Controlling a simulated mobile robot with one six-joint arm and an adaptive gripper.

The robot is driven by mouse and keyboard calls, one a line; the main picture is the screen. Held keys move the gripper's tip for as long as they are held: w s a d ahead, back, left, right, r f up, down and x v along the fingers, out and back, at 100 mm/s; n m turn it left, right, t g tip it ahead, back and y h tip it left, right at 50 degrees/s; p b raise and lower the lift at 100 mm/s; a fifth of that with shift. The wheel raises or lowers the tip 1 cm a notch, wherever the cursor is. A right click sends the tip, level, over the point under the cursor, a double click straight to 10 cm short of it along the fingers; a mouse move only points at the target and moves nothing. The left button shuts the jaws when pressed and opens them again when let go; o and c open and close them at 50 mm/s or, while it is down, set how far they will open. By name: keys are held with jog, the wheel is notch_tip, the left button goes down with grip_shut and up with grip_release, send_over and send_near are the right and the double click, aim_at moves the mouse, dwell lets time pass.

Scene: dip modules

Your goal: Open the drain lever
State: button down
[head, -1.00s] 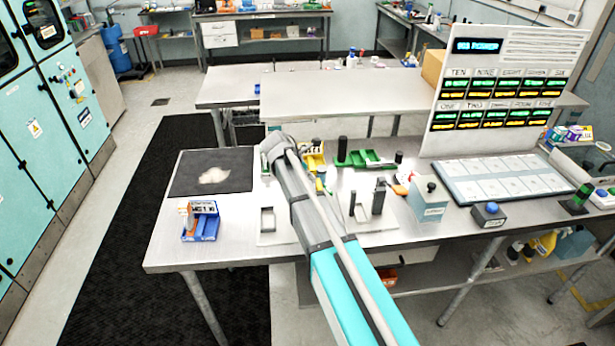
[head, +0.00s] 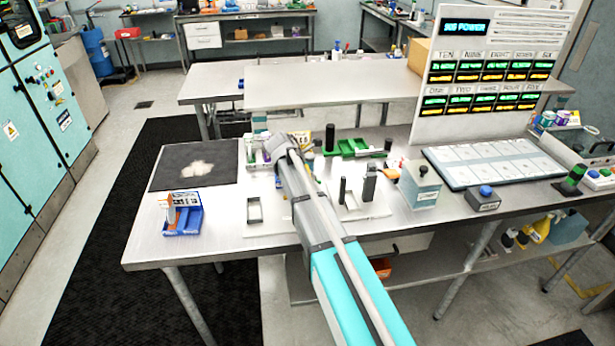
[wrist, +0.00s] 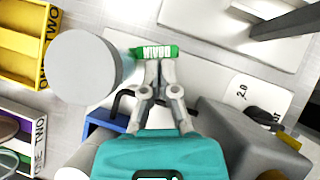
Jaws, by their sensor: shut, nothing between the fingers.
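The drain lever is a small green bar (wrist: 157,52) with white lettering that reads as DRAIN, upside down, at the top middle of the wrist view. My gripper (wrist: 153,63) is shut and empty. Its fingertips are right at the bar's near edge; I cannot tell whether they touch it. In the head view my arm reaches over the table and its wrist hides the gripper and the lever.
In the wrist view a grey round-topped body (wrist: 82,67) stands left of the fingers, and a grey block (wrist: 250,140) at the right. A yellow bin (wrist: 25,40) is at upper left. In the head view a blue tray (head: 182,222) and dark mat (head: 215,168) lie left of my arm.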

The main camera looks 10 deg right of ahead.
jog(key=shift+w+d+f+b, duration=0.15)
jog(key=shift+d+f+b, duration=0.25)
jog(key=shift+f, duration=0.2)
jog(key=shift+w+d, duration=0.2)
jog(key=shift+d, duration=0.35)
jog(key=shift+a, duration=0.2)
jog(key=shift+s+a, duration=0.2)
jog(key=shift+a, duration=0.4)
jog(key=shift+r, duration=0.1)
